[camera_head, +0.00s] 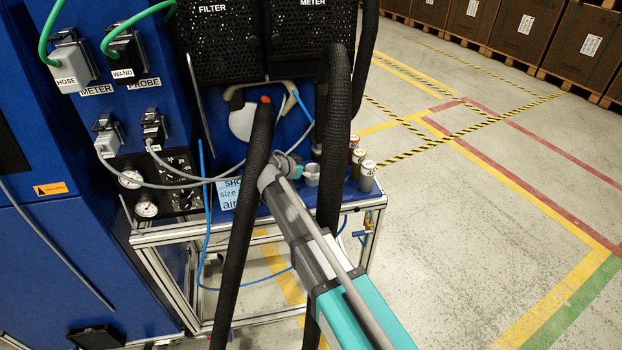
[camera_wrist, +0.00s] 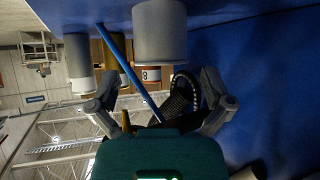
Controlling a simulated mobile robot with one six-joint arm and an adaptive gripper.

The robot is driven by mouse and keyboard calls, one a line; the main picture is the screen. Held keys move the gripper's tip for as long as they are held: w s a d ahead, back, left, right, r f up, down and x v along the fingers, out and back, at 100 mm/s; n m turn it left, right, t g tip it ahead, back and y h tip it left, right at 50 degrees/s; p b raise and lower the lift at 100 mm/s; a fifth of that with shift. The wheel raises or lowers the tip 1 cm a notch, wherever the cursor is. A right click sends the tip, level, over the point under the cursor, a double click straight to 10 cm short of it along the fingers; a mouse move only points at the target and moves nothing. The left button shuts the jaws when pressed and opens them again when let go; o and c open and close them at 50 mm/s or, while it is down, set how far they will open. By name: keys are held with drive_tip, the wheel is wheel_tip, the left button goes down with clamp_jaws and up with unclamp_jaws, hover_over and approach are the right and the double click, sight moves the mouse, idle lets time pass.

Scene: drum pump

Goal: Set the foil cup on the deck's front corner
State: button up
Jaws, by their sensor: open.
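The foil cup (camera_head: 312,174), a small silvery cup, stands on the blue deck (camera_head: 349,198) just right of my gripper (camera_head: 289,164). In the wrist view, which is upside down, a plain grey cylinder (camera_wrist: 160,32) that appears to be the cup stands on the deck ahead of my fingers. My gripper there (camera_wrist: 160,112) is open, its two fingers spread apart with nothing held between them. The cup is beyond the fingertips. The deck's front right corner (camera_head: 378,200) is clear. A black hose partly hides the deck.
Several small labelled bottles (camera_head: 367,177) stand along the deck's right edge, beyond the hose. Thick black hoses (camera_head: 338,110) hang on both sides of my gripper. A thin blue tube (camera_wrist: 128,68) crosses close in front of the wrist camera. Open floor (camera_head: 470,220) lies to the right.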

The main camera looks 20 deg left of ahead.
sight(319, 170)
drive_tip(key=shift+b+x, duration=0.75)
drive_tip(key=shift+x, duration=0.95)
drive_tip(key=c, duration=1.1)
drive_tip(key=shift+r, duration=0.2)
